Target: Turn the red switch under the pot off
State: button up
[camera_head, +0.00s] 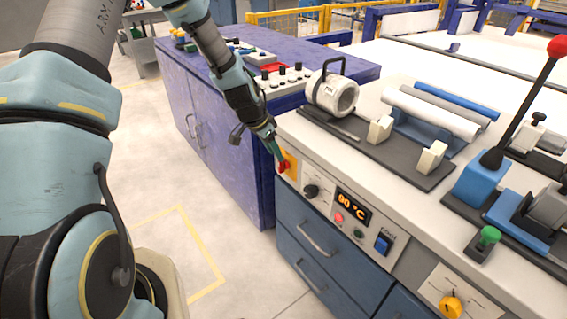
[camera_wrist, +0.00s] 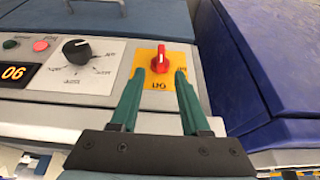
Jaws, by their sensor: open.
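The red switch (camera_head: 283,167) sits on a yellow plate at the left end of the counter's front panel. In the wrist view, the red knob (camera_wrist: 161,62) stands upright in the picture on its yellow plate (camera_wrist: 157,85), with lettering above and below it. My gripper (camera_head: 275,151) is at the switch. In the wrist view my gripper (camera_wrist: 160,76) is open, with one green finger on each side of the knob's line. The fingertips appear close to the knob; contact cannot be told. The white pot (camera_head: 334,94) with a dark handle stands on the counter above.
A black dial (camera_head: 311,191), an orange temperature display (camera_head: 353,204) and a blue rocker switch (camera_head: 383,244) lie right of the switch. A purple cabinet (camera_head: 240,150) stands close on the left. Pipes (camera_head: 430,112) lie in a holder on the counter. Floor in front is clear.

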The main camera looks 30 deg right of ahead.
aim_at(281, 173)
jog(key=p+x, duration=0.1)
jog(key=x, duration=0.6)
jog(key=shift+f, duration=0.3)
grip_shut()
